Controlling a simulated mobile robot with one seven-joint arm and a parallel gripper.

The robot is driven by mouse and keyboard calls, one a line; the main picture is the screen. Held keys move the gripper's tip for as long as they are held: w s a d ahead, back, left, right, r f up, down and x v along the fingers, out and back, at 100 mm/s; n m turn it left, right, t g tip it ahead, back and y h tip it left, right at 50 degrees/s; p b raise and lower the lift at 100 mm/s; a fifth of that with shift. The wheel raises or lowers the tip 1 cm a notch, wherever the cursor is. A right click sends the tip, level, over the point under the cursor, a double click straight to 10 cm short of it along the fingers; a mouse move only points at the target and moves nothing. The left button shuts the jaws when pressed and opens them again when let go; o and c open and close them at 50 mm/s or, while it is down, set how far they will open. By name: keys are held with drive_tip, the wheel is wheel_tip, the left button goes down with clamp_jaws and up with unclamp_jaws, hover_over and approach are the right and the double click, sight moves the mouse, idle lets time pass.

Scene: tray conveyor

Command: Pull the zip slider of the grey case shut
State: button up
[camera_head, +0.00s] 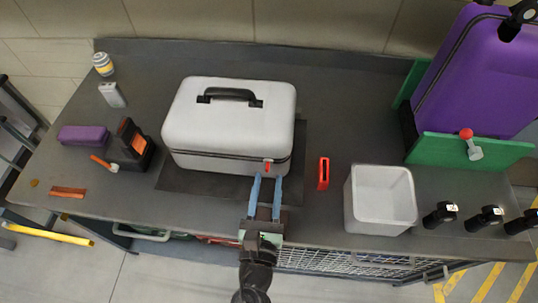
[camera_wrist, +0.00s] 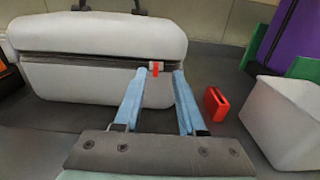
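The grey case (camera_head: 215,130) stands closed-lidded on a dark mat, with its black handle on top. A dark zip line runs along its front below the lid. The red zip slider (camera_head: 268,167) is near the right end of the front; it also shows in the wrist view (camera_wrist: 155,69). My gripper (camera_head: 267,181) is open, its two blue fingers pointing at the case front. In the wrist view the fingertips (camera_wrist: 158,73) stand on either side of the slider, with a gap on each side. I cannot tell how far short of the case they end.
A red block (camera_head: 323,173) lies right of the case, then a white open bin (camera_head: 381,228) and several black cylinders. A purple suitcase (camera_head: 470,75) stands at back right. A purple pouch (camera_head: 83,135) and a black-orange device (camera_head: 134,145) lie left.

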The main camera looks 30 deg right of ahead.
drive_tip(key=v, duration=1)
drive_tip(key=shift+b, duration=0.45)
drive_tip(key=shift+w, duration=0.1)
drive_tip(key=w+r+m+t+y+p, duration=0.1)
drive_tip(key=w+r+m, duration=0.7)
drive_tip(key=r, duration=0.2)
drive_tip(key=w+r+m+p, duration=0.1)
drive_tip(key=w+r+m, duration=0.6)
drive_tip(key=r+m, duration=0.25)
drive_tip(key=w+a+r+m+t+y+p, duration=0.1)
drive_tip(key=a+r+m+t, duration=0.15)
drive_tip(key=r, duration=0.75)
drive_tip(key=w+a+r+m+t+y, duration=0.15)
drive_tip(key=r+m, duration=0.25)
drive_tip(key=r, duration=0.5)
drive_tip(key=s+a+r+m+t+y, duration=0.1)
drive_tip(key=s+r+t+y, duration=0.1)
drive_tip(key=r, duration=0.5)
drive_tip(key=s+a+r+m+t+y+p, duration=0.1)
drive_tip(key=s+a+r+m+t+y, duration=0.1)
drive_tip(key=r, duration=0.6)
drive_tip(key=s+a+r+m+t+y, duration=0.1)
drive_tip(key=s+a+r+t+y, duration=0.1)
drive_tip(key=s+r, duration=0.3)
wheel_tip(320, 180, up, 4)
drive_tip(key=shift+s+f+m+t+y+p, duration=0.35)
drive_tip(key=shift+t+y, duration=0.2)
drive_tip(key=shift+t, duration=0.35)
